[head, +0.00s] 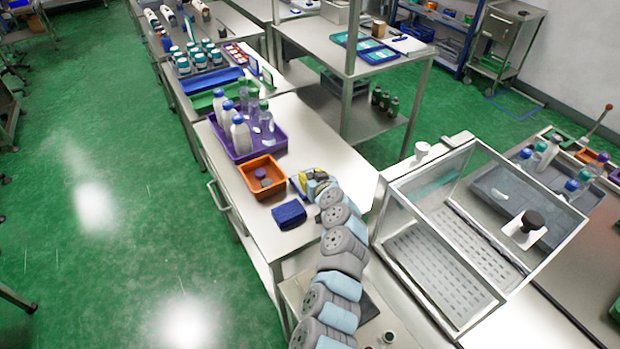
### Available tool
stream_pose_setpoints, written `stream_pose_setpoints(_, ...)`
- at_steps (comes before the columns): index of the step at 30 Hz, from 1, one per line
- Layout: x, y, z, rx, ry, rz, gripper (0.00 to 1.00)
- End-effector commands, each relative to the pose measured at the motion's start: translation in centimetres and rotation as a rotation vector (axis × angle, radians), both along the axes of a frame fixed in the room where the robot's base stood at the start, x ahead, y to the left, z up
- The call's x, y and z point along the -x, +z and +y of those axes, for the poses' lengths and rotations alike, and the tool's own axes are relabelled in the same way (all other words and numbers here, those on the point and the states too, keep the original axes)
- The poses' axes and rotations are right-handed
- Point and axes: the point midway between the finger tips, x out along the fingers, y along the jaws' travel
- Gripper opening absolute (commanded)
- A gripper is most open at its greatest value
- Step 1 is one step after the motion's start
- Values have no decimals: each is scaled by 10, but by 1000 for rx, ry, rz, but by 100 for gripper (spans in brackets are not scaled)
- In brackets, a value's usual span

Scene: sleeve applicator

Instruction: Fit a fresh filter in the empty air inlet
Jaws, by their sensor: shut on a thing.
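My gripper (303,183) is at the far end of my grey and light-blue arm, over the steel bench just right of the orange bin (247,178). It is small in the picture, with yellow and dark parts around its tip. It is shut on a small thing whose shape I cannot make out. The orange bin holds a few small dark round pieces (264,181), possibly filters. A clear-lidded machine (450,245) stands to the right, with a white cap (422,150) on its back-left corner and a black knob on a white plate (530,225). I cannot identify the empty air inlet.
A dark blue box (289,215) lies in front of the gripper. A purple tray (272,148) of bottles stands behind the orange bin. Bare bench (320,125) lies behind my gripper. The machine's framed clear cover stands right of my arm. Green floor is open on the left.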

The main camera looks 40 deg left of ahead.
Motion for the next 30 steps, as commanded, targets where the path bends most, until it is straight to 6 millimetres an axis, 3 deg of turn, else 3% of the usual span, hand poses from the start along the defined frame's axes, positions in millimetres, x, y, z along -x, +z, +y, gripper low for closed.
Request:
stream_pose_setpoints(13, 0, -9, 1, -2, 0, 1, 0)
stream_pose_setpoints(14, 0, -8, 0, 0, 0, 1, 37)
stream_pose_setpoints(15, 0, -7, 0, 0, 0, 1, 49)
stream_pose_setpoints(16, 0, -7, 0, 0, 0, 1, 53)
stream_pose_setpoints(30, 1, -3, -1, -2, 0, 0, 53)
